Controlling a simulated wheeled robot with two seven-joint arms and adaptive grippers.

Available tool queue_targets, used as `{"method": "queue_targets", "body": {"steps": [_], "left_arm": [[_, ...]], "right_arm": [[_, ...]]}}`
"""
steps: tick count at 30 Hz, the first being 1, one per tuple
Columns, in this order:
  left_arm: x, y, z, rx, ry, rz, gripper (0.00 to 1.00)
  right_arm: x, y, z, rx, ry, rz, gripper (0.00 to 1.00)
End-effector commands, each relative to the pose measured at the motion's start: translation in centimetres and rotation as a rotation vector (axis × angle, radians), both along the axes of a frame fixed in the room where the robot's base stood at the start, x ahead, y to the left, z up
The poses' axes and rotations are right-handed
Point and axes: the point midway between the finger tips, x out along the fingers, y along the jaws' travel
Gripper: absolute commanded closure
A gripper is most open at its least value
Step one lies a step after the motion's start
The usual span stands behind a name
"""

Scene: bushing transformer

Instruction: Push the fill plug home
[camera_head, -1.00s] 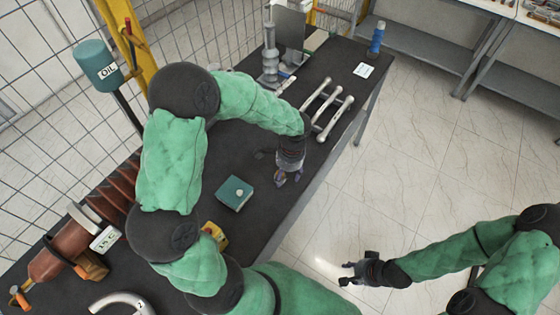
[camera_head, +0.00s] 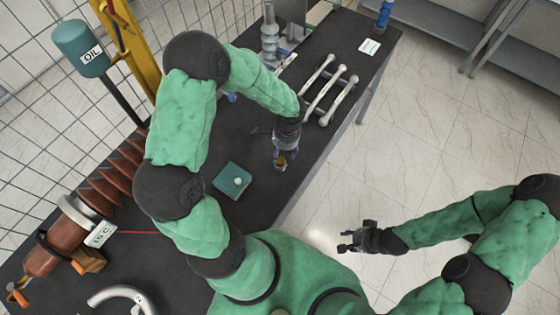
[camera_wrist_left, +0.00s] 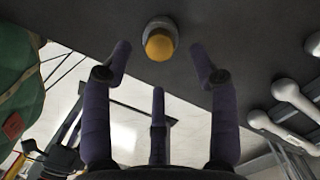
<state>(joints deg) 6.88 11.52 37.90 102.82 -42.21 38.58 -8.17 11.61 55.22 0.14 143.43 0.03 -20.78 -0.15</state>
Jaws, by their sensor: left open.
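A rounded yellow-orange plug (camera_wrist_left: 160,43) sits in a grey collar on the dark surface in the left wrist view. I cannot tell how deep it is seated. My left gripper (camera_wrist_left: 160,60) is open and empty, its purple fingers spread on either side below the plug and apart from it. In the head view my left gripper (camera_head: 283,160) hangs over the dark bench near its front edge, and a small yellow spot shows at its fingers. My right gripper (camera_head: 350,240) is open and empty, over the floor away from the bench.
A teal square block (camera_head: 232,181) with a pale knob lies left of my left gripper. Pale rods (camera_head: 328,90) lie beyond it. A brown ribbed bushing (camera_head: 105,190) with a "15 C" tag (camera_head: 101,233) lies at the left. A wire fence stands behind.

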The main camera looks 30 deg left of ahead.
Motion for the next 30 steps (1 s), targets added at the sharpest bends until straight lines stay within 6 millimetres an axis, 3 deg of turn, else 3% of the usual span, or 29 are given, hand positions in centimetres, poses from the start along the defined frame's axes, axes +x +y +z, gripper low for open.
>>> {"method": "queue_targets", "body": {"steps": [7, 17, 23, 30], "left_arm": [[-0.4, 0.4, -3.4, 0.000, 0.001, -0.001, 0.40], [-0.5, 0.4, -3.9, 0.000, 0.000, 0.000, 0.40], [-0.5, 0.4, -3.9, 0.000, 0.000, 0.000, 0.97], [-0.5, 0.4, -3.9, 0.000, 0.000, 0.000, 1.00]], "right_arm": [[0.0, 0.0, -0.4, 0.000, 0.000, 0.000, 0.60], [0.0, 0.0, -0.5, 0.000, 0.000, 0.000, 0.60], [0.0, 0.0, -0.5, 0.000, 0.000, 0.000, 0.60], [0.0, 0.0, -0.5, 0.000, 0.000, 0.000, 0.60]]}}
